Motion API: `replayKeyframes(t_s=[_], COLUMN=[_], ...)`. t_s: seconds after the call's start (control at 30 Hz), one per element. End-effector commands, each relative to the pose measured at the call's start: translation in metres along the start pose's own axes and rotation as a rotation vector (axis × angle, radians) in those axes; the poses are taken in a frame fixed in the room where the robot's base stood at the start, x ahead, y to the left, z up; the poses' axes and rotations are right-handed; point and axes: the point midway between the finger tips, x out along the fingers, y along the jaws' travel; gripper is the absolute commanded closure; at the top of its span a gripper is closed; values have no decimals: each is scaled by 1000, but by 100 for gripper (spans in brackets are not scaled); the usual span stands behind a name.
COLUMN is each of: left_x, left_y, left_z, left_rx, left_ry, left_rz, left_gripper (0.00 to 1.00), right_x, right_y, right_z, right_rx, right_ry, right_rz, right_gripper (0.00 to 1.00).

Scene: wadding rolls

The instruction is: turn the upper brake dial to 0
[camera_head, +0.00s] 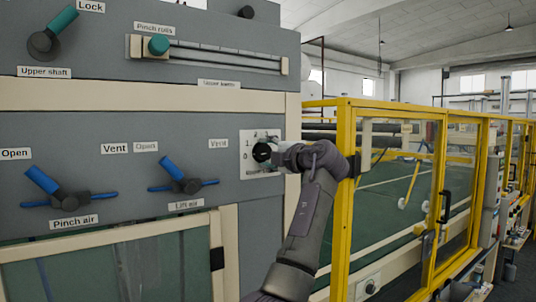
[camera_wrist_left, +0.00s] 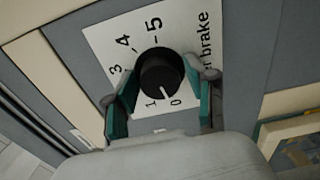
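The brake dial (camera_head: 262,152), a round black knob on a white scale plate, sits at the right edge of the grey panel. In the left wrist view the dial (camera_wrist_left: 160,70) has a white pointer line between 1 and 0, nearer the 0. Its label shows only "r brake"; the start is hidden. My left gripper (camera_head: 275,154) reaches the dial from the right. My right gripper is not in view.
Blue-handled valves, Pinch air (camera_head: 60,190) and Lift air (camera_head: 182,177), sit left of the dial. A teal Lock lever (camera_head: 55,30) and Pinch rolls slider (camera_head: 158,45) are above. A yellow guard frame (camera_head: 343,200) stands close right of my left arm.

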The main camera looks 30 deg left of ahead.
Motion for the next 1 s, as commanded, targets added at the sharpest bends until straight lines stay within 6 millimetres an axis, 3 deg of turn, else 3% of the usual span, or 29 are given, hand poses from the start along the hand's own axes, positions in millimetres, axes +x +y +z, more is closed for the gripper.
replayKeyframes(t_s=[0.33,0.47,0.8,1.0], left_x=[-1,-11,-80,-110], left_y=[0,0,0,0], left_z=[0,1,2,1], left_rx=[2,3,1,1], left_ry=[-1,-2,-5,-2], left_rz=[1,3,2,1], left_gripper=[32,32,32,32], right_x=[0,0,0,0], right_y=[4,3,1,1], right_z=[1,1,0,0], right_rx=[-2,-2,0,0], right_ry=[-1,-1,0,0], right_rz=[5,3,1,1], right_gripper=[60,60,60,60])
